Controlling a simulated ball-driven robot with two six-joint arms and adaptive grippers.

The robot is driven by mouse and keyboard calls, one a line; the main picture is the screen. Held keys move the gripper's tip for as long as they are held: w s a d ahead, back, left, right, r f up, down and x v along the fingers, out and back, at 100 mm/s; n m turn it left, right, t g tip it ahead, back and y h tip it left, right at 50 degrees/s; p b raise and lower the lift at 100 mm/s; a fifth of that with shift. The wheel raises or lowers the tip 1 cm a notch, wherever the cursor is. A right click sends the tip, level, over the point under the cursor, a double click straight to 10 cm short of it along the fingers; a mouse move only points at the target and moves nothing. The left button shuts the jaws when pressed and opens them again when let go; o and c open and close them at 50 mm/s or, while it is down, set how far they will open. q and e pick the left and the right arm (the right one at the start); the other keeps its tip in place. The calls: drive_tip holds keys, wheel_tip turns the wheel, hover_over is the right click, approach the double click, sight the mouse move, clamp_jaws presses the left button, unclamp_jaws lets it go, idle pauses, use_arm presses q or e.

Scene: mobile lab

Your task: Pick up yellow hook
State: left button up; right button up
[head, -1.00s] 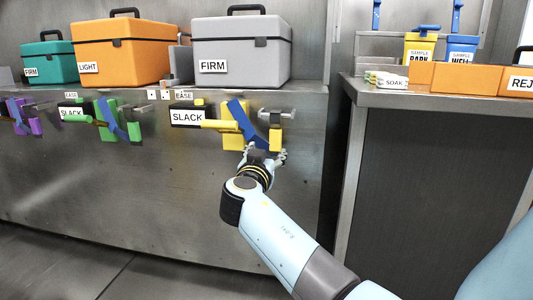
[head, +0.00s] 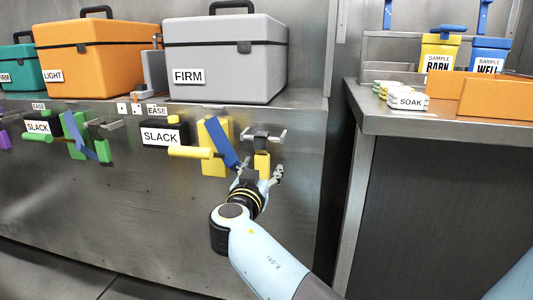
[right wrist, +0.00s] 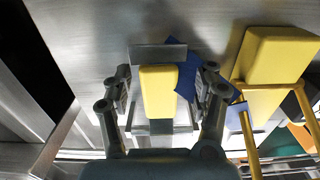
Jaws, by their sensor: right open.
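A small yellow block (head: 262,164), which I take to be the yellow hook, hangs at a grey metal bracket (head: 262,139) on the front of the steel bench. A blue bar (head: 221,144) slants just left of it. My right gripper (head: 261,178) is at the block's lower end, open. In the right wrist view the yellow block (right wrist: 158,92) stands between the two spread fingers of the right gripper (right wrist: 165,85), with gaps on both sides. The blue bar (right wrist: 184,65) passes behind the right finger. My left gripper is not in view.
A similar green set (head: 78,148) is further left. Toolboxes (head: 224,58) stand on the bench. A side counter (head: 400,118) holds sample containers and orange bins at right.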

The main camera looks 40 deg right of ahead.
clamp_jaws()
drive_tip(key=shift+r, duration=0.1)
idle(0.4)
